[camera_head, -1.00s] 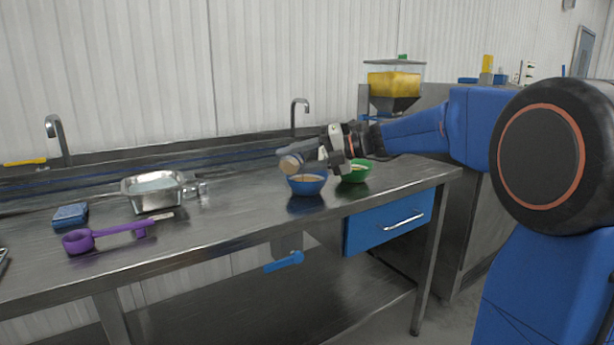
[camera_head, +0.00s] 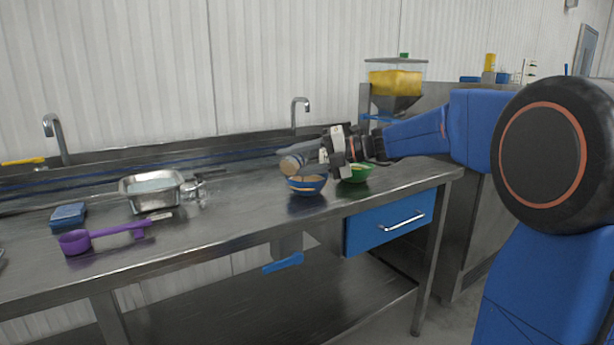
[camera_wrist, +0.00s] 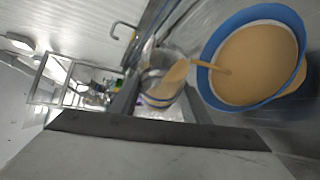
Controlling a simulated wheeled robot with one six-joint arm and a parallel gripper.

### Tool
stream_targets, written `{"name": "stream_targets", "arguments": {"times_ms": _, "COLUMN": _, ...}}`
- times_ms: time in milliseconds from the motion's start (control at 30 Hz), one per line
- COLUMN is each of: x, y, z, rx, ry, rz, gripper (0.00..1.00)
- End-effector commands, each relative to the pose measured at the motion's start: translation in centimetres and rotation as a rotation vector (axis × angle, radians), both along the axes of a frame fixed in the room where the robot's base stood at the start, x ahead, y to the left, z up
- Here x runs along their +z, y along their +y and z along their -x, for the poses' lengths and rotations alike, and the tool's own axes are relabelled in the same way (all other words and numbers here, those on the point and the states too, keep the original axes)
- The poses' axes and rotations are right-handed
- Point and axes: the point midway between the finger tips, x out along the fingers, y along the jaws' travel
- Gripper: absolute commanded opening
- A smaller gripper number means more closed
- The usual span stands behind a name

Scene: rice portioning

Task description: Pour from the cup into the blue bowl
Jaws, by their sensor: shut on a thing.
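The blue bowl (camera_head: 307,185) stands on the steel counter and holds tan grain. It also shows in the wrist view (camera_wrist: 205,82), filled broadly with grain. My gripper (camera_head: 330,156) is shut on the cup (camera_head: 291,164), which is tilted over the bowl's left rim. In the wrist view the clear cup (camera_wrist: 152,72) has grain lying at its lip, and a thin streak of grain runs from the cup to the bowl. Some tan shows on the bowl's outer front in the head view. The gripper's fingers (camera_wrist: 155,112) show around the cup in the wrist view.
A green bowl (camera_head: 355,173) stands just right of the blue bowl, partly behind my gripper. A steel pan (camera_head: 150,205), a purple scoop (camera_head: 75,242) and a blue sponge (camera_head: 68,215) lie to the left. A grain dispenser (camera_head: 396,78) stands behind. The front counter is clear.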

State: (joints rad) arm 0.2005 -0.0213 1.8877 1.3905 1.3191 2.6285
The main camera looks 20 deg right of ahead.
Motion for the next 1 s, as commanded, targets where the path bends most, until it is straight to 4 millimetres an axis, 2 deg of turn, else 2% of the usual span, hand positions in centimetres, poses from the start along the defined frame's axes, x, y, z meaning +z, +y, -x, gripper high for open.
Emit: {"name": "stream_targets", "arguments": {"times_ms": 1000, "x": 0.38, "y": 0.22, "z": -0.63, "rx": 0.002, "ry": 0.084, "rz": -0.075, "gripper": 0.14}}
